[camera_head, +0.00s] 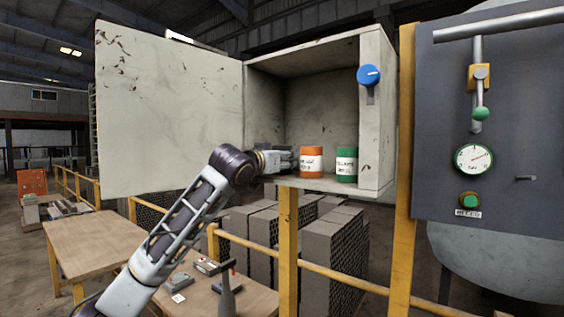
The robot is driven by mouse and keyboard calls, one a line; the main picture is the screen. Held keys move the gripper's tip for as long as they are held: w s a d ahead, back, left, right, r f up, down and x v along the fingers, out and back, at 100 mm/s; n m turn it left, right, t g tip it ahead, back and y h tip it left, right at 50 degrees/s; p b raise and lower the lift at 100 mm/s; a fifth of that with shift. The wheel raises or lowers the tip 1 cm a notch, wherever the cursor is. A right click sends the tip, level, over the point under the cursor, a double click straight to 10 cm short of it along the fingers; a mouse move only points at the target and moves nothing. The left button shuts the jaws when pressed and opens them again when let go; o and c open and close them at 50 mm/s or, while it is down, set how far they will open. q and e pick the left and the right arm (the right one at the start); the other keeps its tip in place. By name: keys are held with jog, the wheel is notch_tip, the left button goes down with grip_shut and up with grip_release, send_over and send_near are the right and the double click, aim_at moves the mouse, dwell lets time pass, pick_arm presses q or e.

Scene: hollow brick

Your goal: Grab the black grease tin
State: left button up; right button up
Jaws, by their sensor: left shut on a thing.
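No black tin can be made out in the head view. An orange tin (311,161) with a white label stands upright near the front of the open cabinet's floor. A green tin (346,164) with a white label stands to its right. My left gripper (292,160) reaches into the cabinet from the left, its tip right beside the orange tin's left edge. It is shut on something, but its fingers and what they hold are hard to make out. My right gripper is not in view.
The cabinet (377,130) has its door (168,110) swung open to the left. A blue knob (368,76) is on its right front edge. Yellow rails (288,235) and stacked grey bricks (325,245) stand below. A grey gauge panel (495,120) is at right.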

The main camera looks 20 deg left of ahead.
pick_arm(q)
jog(key=shift+s+r, duration=0.1)
jog(key=shift+r, duration=0.1)
jog(key=shift+s+r, duration=0.1)
jog(key=shift+r+b, duration=0.8)
jog(key=shift+r, duration=2.25)
jog(key=shift+s+a+r, duration=0.1)
jog(key=shift+s, duration=0.05)
jog(key=shift+s+a+b, duration=0.25)
jog(key=shift+s+b, duration=0.15)
jog(key=shift+s, duration=0.25)
jog(key=a+b+v, duration=0.2)
jog(key=b+v, duration=0.3)
jog(key=v, duration=1.2)
jog(key=shift+a, duration=0.25)
